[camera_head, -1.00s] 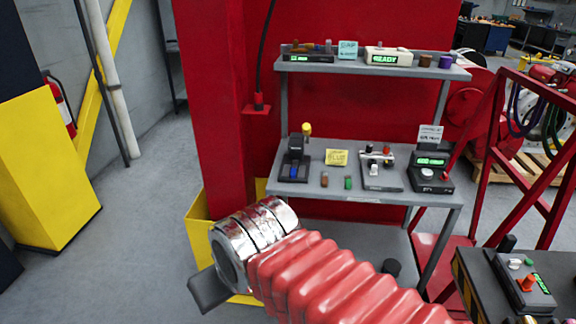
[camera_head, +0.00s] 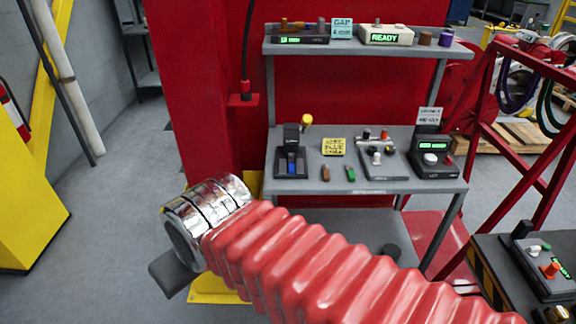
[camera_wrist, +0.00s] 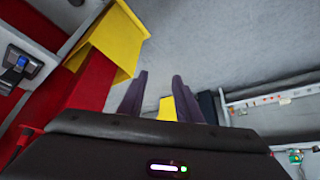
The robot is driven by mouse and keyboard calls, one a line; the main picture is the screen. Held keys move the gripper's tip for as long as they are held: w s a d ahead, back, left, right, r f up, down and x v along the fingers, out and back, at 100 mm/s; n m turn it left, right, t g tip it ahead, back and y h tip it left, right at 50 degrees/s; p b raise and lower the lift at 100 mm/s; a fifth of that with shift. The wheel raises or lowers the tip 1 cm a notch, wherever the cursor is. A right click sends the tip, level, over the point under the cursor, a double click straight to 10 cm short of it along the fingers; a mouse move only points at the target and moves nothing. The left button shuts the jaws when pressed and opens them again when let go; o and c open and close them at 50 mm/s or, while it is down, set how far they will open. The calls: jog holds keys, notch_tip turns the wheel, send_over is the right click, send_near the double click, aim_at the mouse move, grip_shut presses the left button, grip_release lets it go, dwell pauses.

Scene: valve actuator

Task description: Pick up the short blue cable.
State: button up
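A small blue piece (camera_head: 292,168), which looks like the short blue cable, sits in the front of a black device (camera_head: 291,152) with a yellow-topped lever, at the left of the middle shelf. A blue patch (camera_wrist: 22,62) on a dark device also shows at the left edge of the wrist view. My gripper (camera_wrist: 160,76) has its two dark fingers apart with nothing between them. In the head view only a dark part of my gripper (camera_head: 172,274) shows, low at left, in front of the shelf and well apart from the blue piece.
A brown piece (camera_head: 326,173) and a green piece (camera_head: 351,174) lie on the middle shelf (camera_head: 240,185) beside a yellow note (camera_head: 334,147). A red column (camera_head: 190,90) stands left of the shelves.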

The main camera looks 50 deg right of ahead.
jog(key=shift+o, duration=0.5)
jog(key=shift+o, duration=0.4)
jog(key=shift+w, duration=0.15)
jog(key=w+d+f+m+t+h, duration=0.2)
jog(key=w+d+f, duration=0.2)
jog(key=w+d, duration=0.6)
jog(key=w+d+f+m+t+h, duration=0.2)
jog(key=w+d+f+m+t, duration=0.15)
jog(key=w+d, duration=0.6)
jog(key=d+f+m+h, duration=0.2)
jog(key=d+f+h, duration=0.3)
jog(key=d, duration=0.7)
jog(key=s+d+f+m+h, duration=0.2)
jog(key=s+d+f+h, duration=0.2)
jog(key=s+d+f, duration=0.2)
jog(key=s+d, duration=0.2)
jog(key=shift+s+d+t+h, duration=0.25)
jog(key=shift+s+t+h, duration=0.05)
jog(key=shift+s+t, duration=0.05)
